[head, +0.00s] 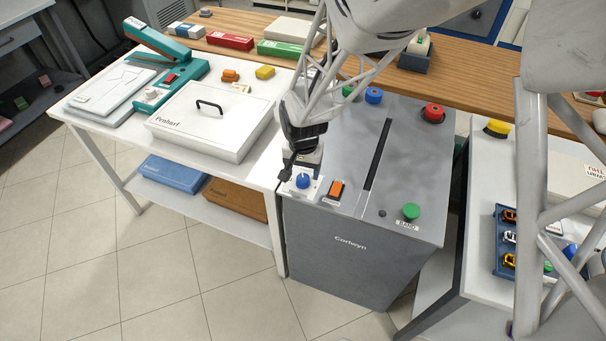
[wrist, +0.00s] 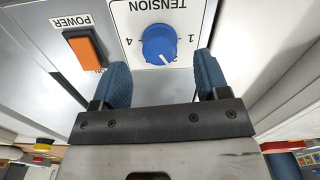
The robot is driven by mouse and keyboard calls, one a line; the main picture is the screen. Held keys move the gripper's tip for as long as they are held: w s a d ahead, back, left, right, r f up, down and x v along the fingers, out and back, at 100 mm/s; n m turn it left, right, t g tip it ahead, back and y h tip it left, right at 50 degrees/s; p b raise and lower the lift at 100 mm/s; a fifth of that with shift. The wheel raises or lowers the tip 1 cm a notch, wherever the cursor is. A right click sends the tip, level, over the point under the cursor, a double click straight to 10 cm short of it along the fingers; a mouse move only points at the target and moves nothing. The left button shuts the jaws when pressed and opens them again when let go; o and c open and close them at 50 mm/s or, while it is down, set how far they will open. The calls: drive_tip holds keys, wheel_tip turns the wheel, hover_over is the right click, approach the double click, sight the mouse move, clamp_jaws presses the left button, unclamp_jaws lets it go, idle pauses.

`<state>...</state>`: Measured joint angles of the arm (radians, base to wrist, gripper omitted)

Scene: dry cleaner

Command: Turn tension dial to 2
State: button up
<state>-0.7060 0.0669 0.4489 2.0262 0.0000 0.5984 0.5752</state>
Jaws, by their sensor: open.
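The blue tension dial (head: 303,181) sits on a white plate at the front left corner of the grey machine. It also shows in the wrist view (wrist: 159,43), under the upside-down word TENSION, with a 4 to its left and a 1 to its right. A pale pointer mark on the dial faces the bottom of that view; I cannot read which number it meets. My gripper (wrist: 163,77) is open, with its two blue-padded fingers on either side of the dial's line and nothing between them. In the head view my gripper (head: 302,160) is just above the dial; contact cannot be told.
An orange power switch (head: 336,190) is right beside the dial. The grey machine (head: 400,160) also carries a long black slot, a green knob (head: 411,211) and a red knob (head: 433,113). A white table (head: 245,165) with a lidded box (head: 210,120) adjoins on the left.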

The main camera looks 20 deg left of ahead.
sight(304, 178)
drive_tip(key=shift+r, duration=2.2)
drive_tip(key=shift+d+r, duration=0.1)
drive_tip(key=shift+d, duration=0.05)
drive_tip(key=s+d+r+t, duration=0.1)
drive_tip(key=d+r, duration=0.7)
drive_tip(key=d, duration=0.3)
drive_tip(key=s+d+r, duration=0.1)
drive_tip(key=d+r, duration=0.6)
drive_tip(key=d, duration=0.4)
drive_tip(key=s+d+r, duration=0.4)
drive_tip(key=s+d, duration=0.4)
drive_tip(key=d, duration=0.1)
drive_tip(key=s+d+r+m+t, duration=0.1)
drive_tip(key=s+d+r, duration=0.2)
drive_tip(key=s+d, duration=0.5)
drive_tip(key=shift+d+r+m+t, duration=0.3)
drive_tip(key=shift+d+r, duration=0.05)
drive_tip(key=shift+d, duration=0.45)
drive_tip(key=shift+c, duration=0.3)
